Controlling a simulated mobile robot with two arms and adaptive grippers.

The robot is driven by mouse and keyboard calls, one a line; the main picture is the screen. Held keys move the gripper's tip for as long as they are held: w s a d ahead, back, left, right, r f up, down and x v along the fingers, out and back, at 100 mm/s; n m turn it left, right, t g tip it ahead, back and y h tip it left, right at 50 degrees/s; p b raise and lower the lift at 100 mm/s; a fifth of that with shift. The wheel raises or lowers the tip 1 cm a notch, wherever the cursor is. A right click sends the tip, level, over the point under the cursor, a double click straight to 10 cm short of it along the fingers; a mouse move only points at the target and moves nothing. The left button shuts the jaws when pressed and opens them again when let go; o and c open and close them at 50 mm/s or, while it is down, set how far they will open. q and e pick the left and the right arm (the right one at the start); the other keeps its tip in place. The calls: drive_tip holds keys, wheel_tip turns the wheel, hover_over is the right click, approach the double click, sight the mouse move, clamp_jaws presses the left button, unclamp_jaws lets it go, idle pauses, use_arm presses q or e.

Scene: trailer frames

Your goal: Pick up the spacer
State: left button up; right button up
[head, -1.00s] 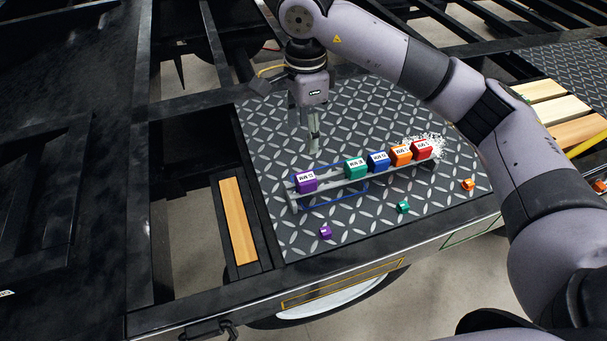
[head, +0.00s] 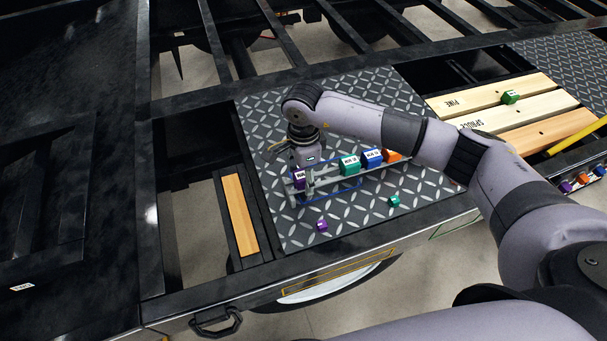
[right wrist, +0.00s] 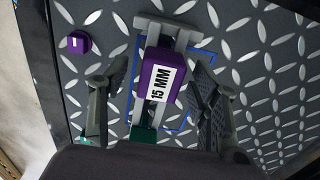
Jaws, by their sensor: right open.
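Several coloured spacers stand in a row on a grey rack (head: 335,189): a purple one (head: 298,175), a green one (head: 349,165), a blue one (head: 372,158) and an orange one (head: 392,155). My right gripper (head: 306,186) is down at the purple spacer, at the rack's left end. In the right wrist view the purple spacer (right wrist: 157,77) reads "15 MM". My right gripper's fingers (right wrist: 160,80) are open, one on each side of it, with gaps visible. My left gripper is not in view.
A small purple piece (head: 322,224) and a small green piece (head: 393,201) lie on the diamond plate (head: 275,225) in front of the rack. Wooden boards (head: 535,137) lie at the right, one bearing a green block (head: 510,97). Frame openings lie left of the plate.

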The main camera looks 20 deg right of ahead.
drive_tip(key=shift+f, duration=0.1)
drive_tip(key=c, duration=1.2)
